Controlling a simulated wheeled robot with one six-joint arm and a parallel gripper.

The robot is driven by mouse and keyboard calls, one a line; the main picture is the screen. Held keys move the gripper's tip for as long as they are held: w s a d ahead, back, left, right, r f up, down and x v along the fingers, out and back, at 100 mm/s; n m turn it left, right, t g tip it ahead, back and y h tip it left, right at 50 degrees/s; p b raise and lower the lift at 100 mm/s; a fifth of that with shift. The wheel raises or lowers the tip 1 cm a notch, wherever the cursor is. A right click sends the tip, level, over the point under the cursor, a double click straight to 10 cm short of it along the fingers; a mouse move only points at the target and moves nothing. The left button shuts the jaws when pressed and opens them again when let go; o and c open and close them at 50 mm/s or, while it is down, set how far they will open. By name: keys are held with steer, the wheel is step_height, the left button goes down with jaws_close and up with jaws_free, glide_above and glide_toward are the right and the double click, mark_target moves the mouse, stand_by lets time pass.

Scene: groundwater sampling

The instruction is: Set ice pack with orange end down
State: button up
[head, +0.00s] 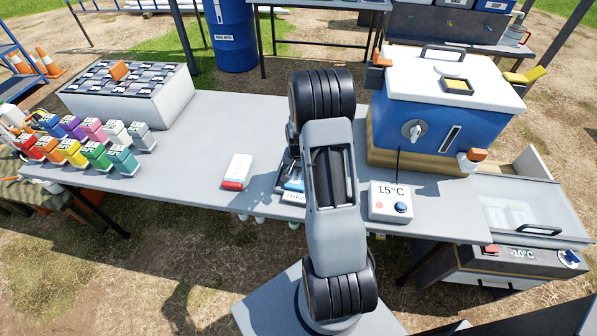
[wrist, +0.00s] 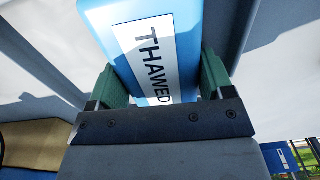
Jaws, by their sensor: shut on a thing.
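My gripper (wrist: 163,82) is shut on a blue pack (wrist: 143,12) with a white label reading THAWED; the green finger pads lie along its two sides in the wrist view. No orange end shows on the part of the pack in view. In the head view my arm hides the gripper and most of what it holds. A small blue patch and a white label (head: 293,197) show just left of the arm, over the table's front part. A white block with a red-orange end (head: 237,171) lies on the table to the left of my arm.
The grey table (head: 200,130) is bare between the white block and the vial rack (head: 125,90). Several coloured bottles (head: 85,140) stand at the left. A blue cooler with a white lid (head: 440,100) and a 15°C display box (head: 390,201) stand close on the right.

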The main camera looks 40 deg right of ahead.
steer(key=o, duration=1.1)
step_height(320, 180, up, 12)
steer(key=s+a+r+n+t, duration=0.1)
steer(key=s+a+r+n, duration=0.3)
steer(key=a, duration=0.5)
steer(key=s+a+r+n+t, duration=0.2)
steer(key=s+a+r+n, duration=0.3)
steer(key=s+a, duration=0.5)
step_height(320, 180, up, 3)
steer(key=shift+s+f+n, duration=0.1)
steer(key=shift+s+n, duration=0.2)
